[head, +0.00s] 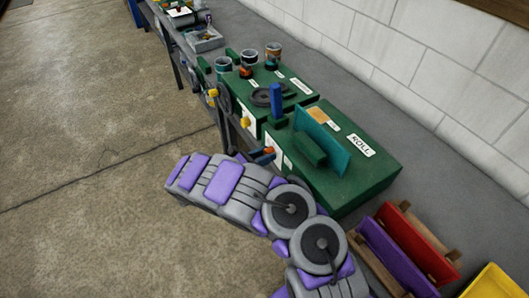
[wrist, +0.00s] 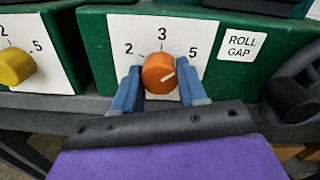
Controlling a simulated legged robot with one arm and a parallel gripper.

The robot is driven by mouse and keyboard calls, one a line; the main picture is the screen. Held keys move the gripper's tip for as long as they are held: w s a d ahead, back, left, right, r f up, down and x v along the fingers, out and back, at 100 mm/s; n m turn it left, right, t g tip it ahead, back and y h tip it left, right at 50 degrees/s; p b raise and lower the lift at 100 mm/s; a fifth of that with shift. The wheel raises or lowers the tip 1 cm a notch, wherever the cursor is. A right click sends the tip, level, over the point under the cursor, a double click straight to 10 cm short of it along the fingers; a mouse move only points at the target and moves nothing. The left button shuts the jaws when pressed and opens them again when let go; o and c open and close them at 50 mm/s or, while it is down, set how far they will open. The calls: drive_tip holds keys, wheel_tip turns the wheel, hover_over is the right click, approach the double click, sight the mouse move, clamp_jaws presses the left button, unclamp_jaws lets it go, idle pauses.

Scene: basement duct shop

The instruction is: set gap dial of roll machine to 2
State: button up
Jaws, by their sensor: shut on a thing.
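The roll machine is a green box (head: 352,178) labelled ROLL on the bench in the head view. Its gap dial is an orange round knob (wrist: 158,72) on a white plate (wrist: 180,28) marked 2, 3 and 5 from left to right. The knob's pale pointer line points to the right and slightly up, towards the 5 side. My gripper (wrist: 160,88) is shut on the knob, with one blue finger on each side. In the head view my gripper (head: 262,157) is at the machine's front face and the orange knob (head: 269,150) shows just beyond it.
A second green machine with a yellow knob (wrist: 15,65) stands to the left. A ROLL GAP label (wrist: 242,46) is right of the dial plate. A dark round part (wrist: 288,98) sits close on the right. Coloured bins (head: 403,250) stand nearer on the bench. The floor at left is clear.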

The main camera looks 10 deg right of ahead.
drive_tip(key=n+p, duration=0.1)
drive_tip(key=n, duration=0.1)
drive_tip(key=n+p, duration=0.2)
drive_tip(key=n, duration=0.1)
drive_tip(key=shift+w+a+r, duration=0.15)
drive_tip(key=n+p, duration=0.2)
drive_tip(key=n, duration=0.3)
drive_tip(key=shift+n, duration=0.4)
drive_tip(key=n+p, duration=0.1)
drive_tip(key=n, duration=0.7)
drive_tip(key=n+p, duration=0.1)
drive_tip(key=n, duration=0.1)
drive_tip(key=shift+f+n, duration=0.3)
drive_tip(key=o, duration=0.9)
drive_tip(key=shift+w+f, duration=0.15)
drive_tip(key=shift+o, duration=0.8)
